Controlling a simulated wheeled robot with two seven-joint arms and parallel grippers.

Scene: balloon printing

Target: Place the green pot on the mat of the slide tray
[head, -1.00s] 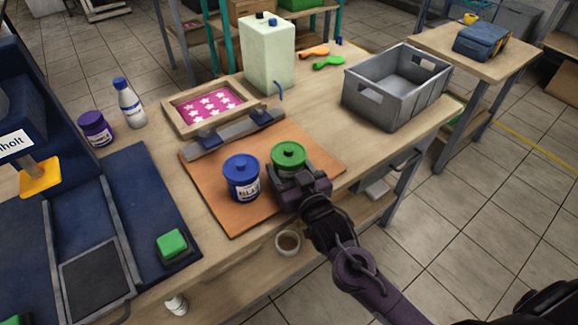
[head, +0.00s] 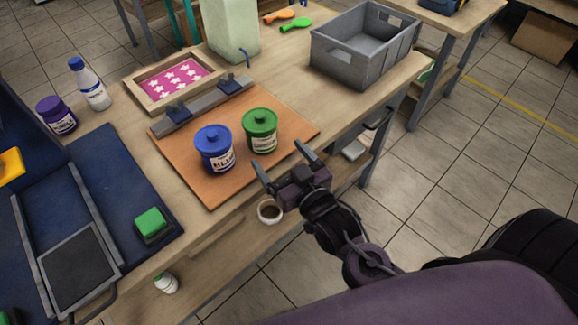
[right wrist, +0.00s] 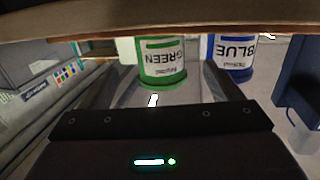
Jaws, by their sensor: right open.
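The green pot (head: 260,130) stands upright on the orange-brown board (head: 185,180), right beside the blue pot (head: 214,150). My right gripper (head: 285,160) is open and empty just in front of the green pot, near the board's front edge. In the right wrist view the green pot (right wrist: 163,62) appears upside down between the two fingers, with a gap to it. The blue pot (right wrist: 232,58) is right of it there. The slide tray (head: 150,265) lies at the left, with a bare dark mat (head: 80,265) between its rails. My left gripper is not in view.
A framed screen (head: 172,78) and a clamp bar (head: 205,107) lie behind the pots. A grey crate (head: 365,45) stands at the back right. A white cup (head: 269,211) is below the table edge.

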